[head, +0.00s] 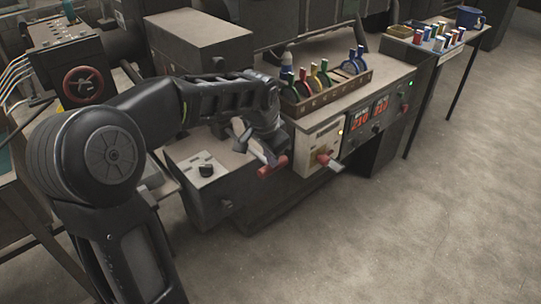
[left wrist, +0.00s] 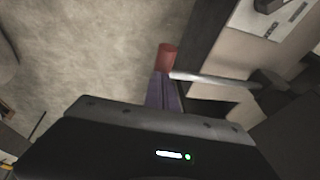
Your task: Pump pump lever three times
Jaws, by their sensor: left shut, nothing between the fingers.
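The pump lever is a pale metal rod with a red grip (head: 272,167), at the front of the grey machine in the head view. In the left wrist view its red grip (left wrist: 168,57) stands at the end of the silver rod, which runs right to a dark pivot. My left gripper (head: 270,156) is at the lever, with its fingers close to the red grip. In the left wrist view its shut fingers (left wrist: 163,92) overlap the base of the grip; I cannot tell whether they touch it. My right gripper is not in view.
A second red handle (head: 328,161) sticks out from the pale panel to the right. A rack of coloured tools (head: 325,95) stands on the bench above. The floor (head: 400,230) in front is clear.

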